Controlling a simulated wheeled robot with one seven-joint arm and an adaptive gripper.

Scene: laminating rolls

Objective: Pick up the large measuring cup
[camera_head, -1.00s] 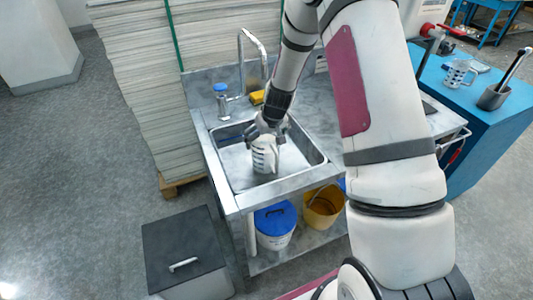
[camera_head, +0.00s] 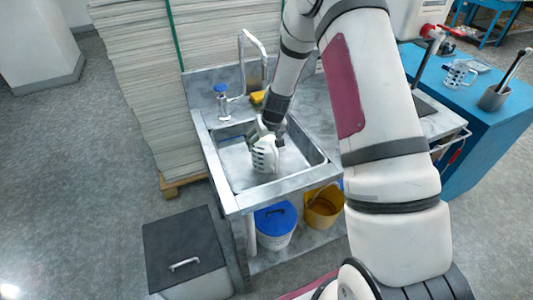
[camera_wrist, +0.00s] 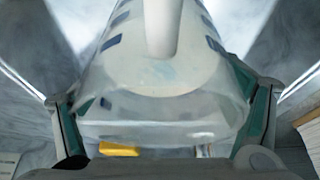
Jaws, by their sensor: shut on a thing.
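The large measuring cup (camera_head: 264,158) is white and translucent with dark blue marks. It is in the sink (camera_head: 233,175) in the head view, below my gripper (camera_head: 266,137). In the wrist view the cup (camera_wrist: 160,105) fills the middle, with its pale handle running up the centre. The fingers of my gripper (camera_wrist: 160,118) press on its two sides, so the gripper is shut on it. Whether the cup touches the sink floor I cannot tell.
A tap (camera_head: 250,60), a blue-capped bottle (camera_head: 222,98) and a yellow sponge (camera_head: 257,97) are behind the sink. A stack of sheets (camera_head: 140,90) borders the sink on the left.

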